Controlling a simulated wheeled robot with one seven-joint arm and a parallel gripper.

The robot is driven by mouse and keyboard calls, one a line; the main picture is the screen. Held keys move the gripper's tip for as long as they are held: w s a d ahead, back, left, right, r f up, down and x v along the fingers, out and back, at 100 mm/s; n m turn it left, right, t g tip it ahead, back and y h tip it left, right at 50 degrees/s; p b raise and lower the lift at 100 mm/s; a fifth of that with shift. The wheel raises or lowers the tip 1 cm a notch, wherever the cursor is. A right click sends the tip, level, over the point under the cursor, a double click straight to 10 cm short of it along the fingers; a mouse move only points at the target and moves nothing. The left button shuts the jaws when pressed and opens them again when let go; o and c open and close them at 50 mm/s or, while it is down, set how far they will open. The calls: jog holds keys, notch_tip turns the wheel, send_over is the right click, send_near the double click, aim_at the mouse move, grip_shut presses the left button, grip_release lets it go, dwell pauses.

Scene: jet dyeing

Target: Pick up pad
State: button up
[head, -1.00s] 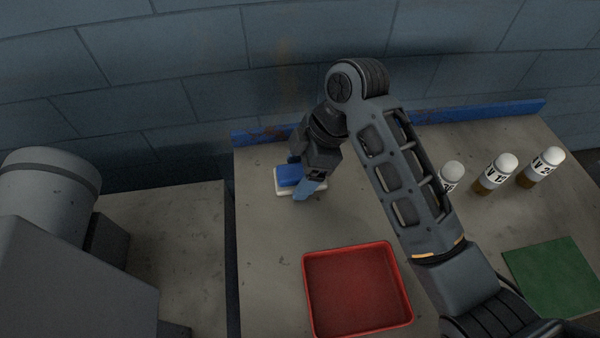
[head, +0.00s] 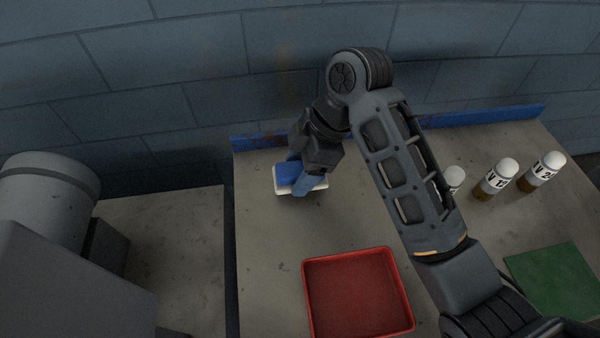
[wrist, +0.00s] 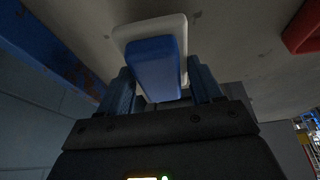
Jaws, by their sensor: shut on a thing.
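The pad is a blue block on a white base. In the head view the pad (head: 287,172) is at the back left of the table, partly hidden by my gripper (head: 298,182). In the wrist view the pad (wrist: 155,62) lies between the two blue fingers of my gripper (wrist: 163,88). The fingers are shut on its blue upper part, and the white base shows beyond it. I cannot tell whether the base still touches the table.
A red tray (head: 308,290) stands at the front middle of the table. Several bottles with white caps (head: 492,180) stand at the right, and a green mat (head: 552,280) lies front right. A blue rail (head: 470,117) runs along the back edge by the wall.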

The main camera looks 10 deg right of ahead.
jog(key=v, duration=0.2)
jog(key=shift+s+r, duration=0.15)
jog(key=shift+r, duration=0.2)
jog(key=s+d+r+p, duration=0.4)
jog(key=s+d+r, duration=0.2)
jog(key=d, duration=0.3)
jog(key=shift+r+p, duration=0.15)
jog(key=shift+p, duration=0.2)
jog(key=shift+d, duration=0.1)
jog(key=o, duration=0.5)
jog(key=shift+c, duration=0.2)
jog(key=c, duration=0.3)
